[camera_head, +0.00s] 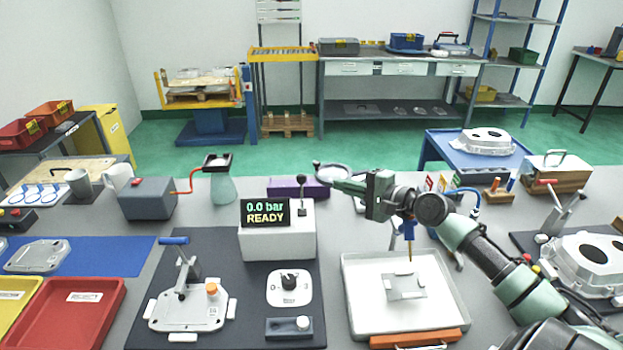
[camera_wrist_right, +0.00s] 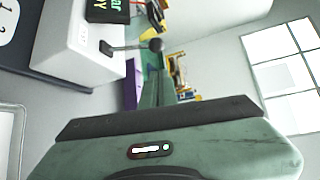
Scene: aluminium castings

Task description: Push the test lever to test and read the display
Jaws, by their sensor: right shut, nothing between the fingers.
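The white tester box (camera_head: 278,240) stands at the back of the dark mat. Its display (camera_head: 265,212) reads "0.0 bar READY". My right gripper (camera_head: 334,182) is shut and empty, right of the lever and pointing left at about ball height. In the right wrist view its fingers (camera_wrist_right: 155,75) appear close to the ball, with no clear contact. My left gripper is not in view.
A flat casting (camera_head: 190,312) lies in front of the tester beside a blue-handled clamp (camera_head: 173,240). A knob panel (camera_head: 289,287) is nearby. A purple box (camera_head: 290,187) and a round silvery ring (camera_head: 335,171) lie behind the lever. A white tray (camera_head: 362,318) sits below my right arm.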

